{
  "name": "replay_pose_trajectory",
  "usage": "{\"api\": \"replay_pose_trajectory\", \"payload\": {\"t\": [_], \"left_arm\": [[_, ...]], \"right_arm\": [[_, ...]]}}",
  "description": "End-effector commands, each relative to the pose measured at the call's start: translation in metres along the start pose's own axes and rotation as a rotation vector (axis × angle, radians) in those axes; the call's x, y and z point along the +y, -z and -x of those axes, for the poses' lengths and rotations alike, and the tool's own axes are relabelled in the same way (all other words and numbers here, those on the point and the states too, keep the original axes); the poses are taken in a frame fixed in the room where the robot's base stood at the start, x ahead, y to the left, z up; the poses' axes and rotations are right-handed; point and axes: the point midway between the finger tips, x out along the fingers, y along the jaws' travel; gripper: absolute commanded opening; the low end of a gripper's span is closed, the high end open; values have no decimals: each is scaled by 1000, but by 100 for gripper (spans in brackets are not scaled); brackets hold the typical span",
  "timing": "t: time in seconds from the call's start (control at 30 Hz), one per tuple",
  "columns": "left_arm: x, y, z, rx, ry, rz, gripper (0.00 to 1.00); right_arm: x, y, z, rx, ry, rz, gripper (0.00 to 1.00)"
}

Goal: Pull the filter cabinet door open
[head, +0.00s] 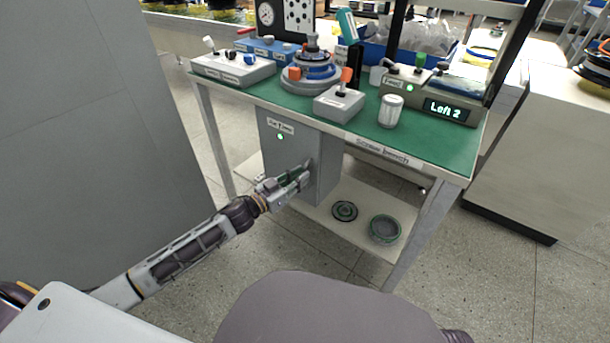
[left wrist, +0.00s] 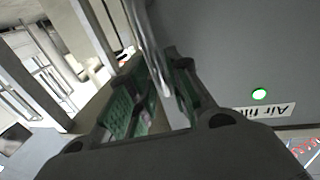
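The grey filter cabinet (head: 281,154) hangs under the green-topped bench, with a label and a green light on its front. Its door looks shut. In the left wrist view the cabinet front (left wrist: 222,50) fills the right side, with the "Air filter" label upside down. A shiny metal handle bar (left wrist: 148,48) runs down between the two green-padded fingers of my left gripper (left wrist: 160,95). The fingers stand apart, with a gap visible beside the bar. In the head view my left gripper (head: 295,179) is at the right part of the cabinet front. My right gripper is out of view.
The lower shelf (head: 362,236) holds two round parts. A large grey panel (head: 100,130) stands at left. Floor before the bench is open.

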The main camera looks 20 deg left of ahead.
Motion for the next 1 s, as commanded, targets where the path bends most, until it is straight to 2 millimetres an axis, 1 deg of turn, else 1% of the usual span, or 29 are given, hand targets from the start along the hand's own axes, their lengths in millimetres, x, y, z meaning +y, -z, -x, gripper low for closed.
{"api": "replay_pose_trajectory", "payload": {"t": [0.17,0.4,0.6,0.9,0.93,1.0], "left_arm": [[0,0,-11,1,0,-2,19],[0,0,-23,0,0,-1,19],[0,0,-27,0,0,-1,19],[0,0,-28,0,0,0,19],[0,0,-28,0,0,0,17],[0,0,-28,0,0,0,8]], "right_arm": [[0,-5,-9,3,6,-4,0],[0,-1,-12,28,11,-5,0],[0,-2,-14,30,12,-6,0],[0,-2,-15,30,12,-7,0],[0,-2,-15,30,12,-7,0],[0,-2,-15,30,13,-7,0]]}}
